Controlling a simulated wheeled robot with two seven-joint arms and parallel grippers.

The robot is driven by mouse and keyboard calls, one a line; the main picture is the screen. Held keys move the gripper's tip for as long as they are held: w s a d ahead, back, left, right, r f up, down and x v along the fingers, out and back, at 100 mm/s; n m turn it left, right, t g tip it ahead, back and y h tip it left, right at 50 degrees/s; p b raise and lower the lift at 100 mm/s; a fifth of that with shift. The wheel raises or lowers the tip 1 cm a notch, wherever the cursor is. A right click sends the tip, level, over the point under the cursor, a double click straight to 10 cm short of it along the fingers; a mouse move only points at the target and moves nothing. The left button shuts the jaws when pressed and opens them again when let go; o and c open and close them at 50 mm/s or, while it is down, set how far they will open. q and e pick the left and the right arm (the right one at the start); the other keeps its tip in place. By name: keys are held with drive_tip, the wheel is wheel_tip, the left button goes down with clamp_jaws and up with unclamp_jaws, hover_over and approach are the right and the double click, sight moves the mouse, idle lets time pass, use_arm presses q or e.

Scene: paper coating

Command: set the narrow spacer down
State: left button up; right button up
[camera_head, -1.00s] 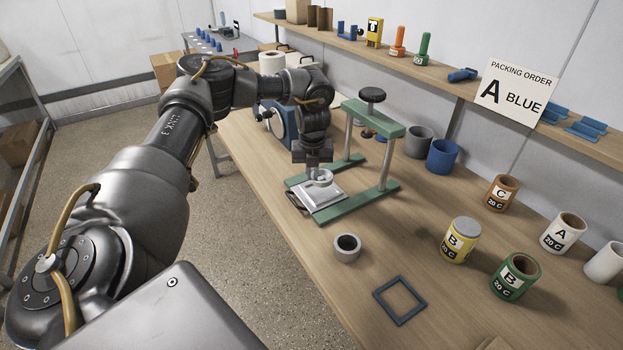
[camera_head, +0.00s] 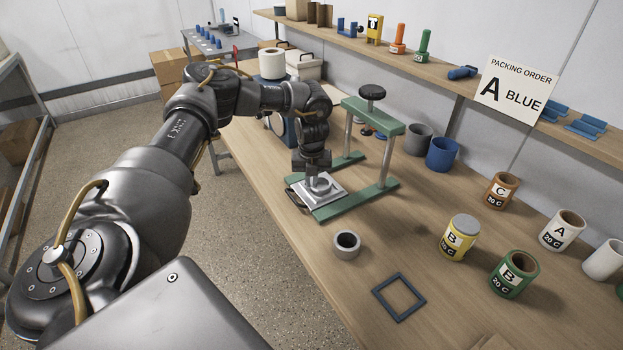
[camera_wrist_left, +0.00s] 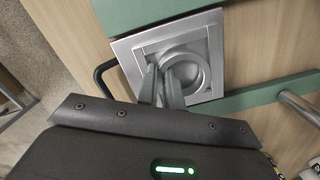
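The narrow spacer, a grey ring (camera_wrist_left: 190,72), is at the silver square plate (camera_wrist_left: 215,42) of the green press frame (camera_head: 345,207). In the head view the spacer (camera_head: 322,187) looks level and low over the plate; I cannot tell for sure whether it touches. My left gripper (camera_wrist_left: 160,72) points down at the plate, its fingers close together with the ring's left wall between them. The left gripper also shows in the head view (camera_head: 316,178). My right gripper is in neither view.
Several labelled cans, including a yellow one (camera_head: 458,239), stand at right. The press post (camera_head: 386,160) and black knob (camera_head: 372,92) rise beside my left gripper.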

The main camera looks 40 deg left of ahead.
sight(312, 186)
use_arm(q)
drive_tip(key=o, duration=0.5)
drive_tip(key=shift+c, duration=0.2)
wheel_tip(312, 186, up, 13)
drive_tip(key=shift+s+d, duration=0.4)
drive_tip(key=shift+s, duration=0.05)
drive_tip(key=shift+r, duration=0.1)
idle(0.3)
